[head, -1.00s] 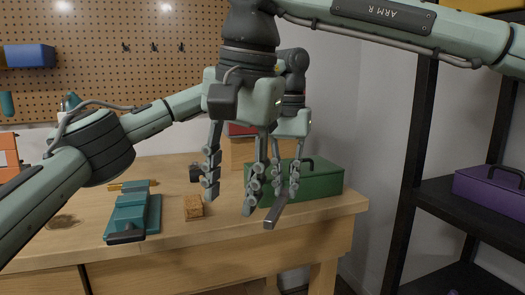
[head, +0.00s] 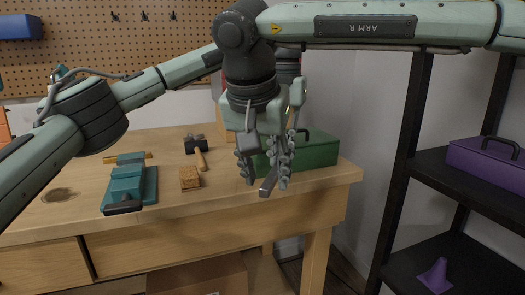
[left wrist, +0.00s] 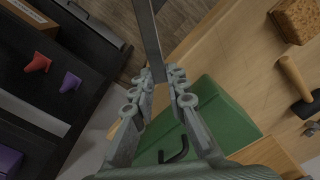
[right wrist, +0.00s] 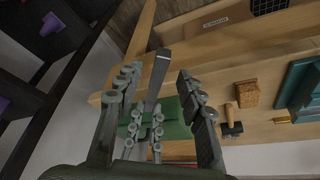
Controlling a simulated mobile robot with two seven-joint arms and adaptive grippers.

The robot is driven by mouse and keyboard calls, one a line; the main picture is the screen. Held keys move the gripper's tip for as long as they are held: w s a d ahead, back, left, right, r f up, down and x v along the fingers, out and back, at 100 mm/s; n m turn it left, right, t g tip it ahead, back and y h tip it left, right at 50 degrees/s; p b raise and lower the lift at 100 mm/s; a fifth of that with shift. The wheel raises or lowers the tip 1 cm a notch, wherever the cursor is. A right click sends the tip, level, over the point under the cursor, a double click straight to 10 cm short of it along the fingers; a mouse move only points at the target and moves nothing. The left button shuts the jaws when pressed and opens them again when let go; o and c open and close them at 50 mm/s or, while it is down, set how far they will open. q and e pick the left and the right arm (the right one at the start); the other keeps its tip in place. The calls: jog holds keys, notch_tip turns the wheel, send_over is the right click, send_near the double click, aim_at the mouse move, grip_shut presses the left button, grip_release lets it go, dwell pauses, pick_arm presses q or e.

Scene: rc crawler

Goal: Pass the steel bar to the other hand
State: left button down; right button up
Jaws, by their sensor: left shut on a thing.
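The steel bar (head: 268,182) is a flat grey strip, sticking out over the bench's front right part. In the left wrist view my left gripper (left wrist: 171,76) is shut on the bar (left wrist: 150,38), which extends past its fingertips. In the head view the left gripper is mostly hidden behind my right gripper (head: 266,176). My right gripper is open, with its fingers on either side of the bar. The right wrist view shows the bar (right wrist: 157,75) between the spread fingers with gaps on both sides, and the left gripper's fingers (right wrist: 147,130) farther along it.
A green toolbox (head: 315,150) stands on the workbench (head: 225,195), close behind the grippers. A hammer (head: 199,155), a brown block (head: 189,178) and a teal vise (head: 130,188) lie to the left. A dark shelf (head: 425,165) with a purple box (head: 487,158) stands at right.

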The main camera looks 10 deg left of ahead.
jog(key=shift+w+f, duration=0.2)
jog(key=shift+f, duration=0.4)
grip_shut()
pick_arm(q)
jog(key=c, duration=1.4)
grip_release()
jog(key=shift+c, duration=0.2)
